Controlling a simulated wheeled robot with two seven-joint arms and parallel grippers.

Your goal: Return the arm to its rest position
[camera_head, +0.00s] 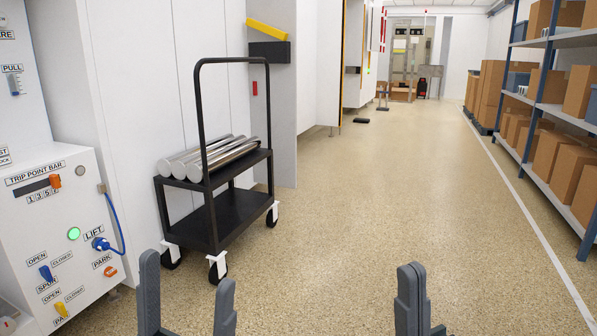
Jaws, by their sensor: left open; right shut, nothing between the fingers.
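My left gripper (186,310) shows at the bottom edge, left of centre. Its two grey fingers point up and stand well apart, with nothing between them. My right gripper (411,302) shows at the bottom edge, right of centre. Its fingers are together and hold nothing. Both grippers are in front of the open floor, apart from any object. The rest of both arms is out of the frame.
A black cart (214,218) with several metal rolls (212,156) stands left of centre. A white control panel (65,240) with knobs and a blue cable is at far left. Shelves (548,108) with boxes line the right. The floor (370,205) between is clear.

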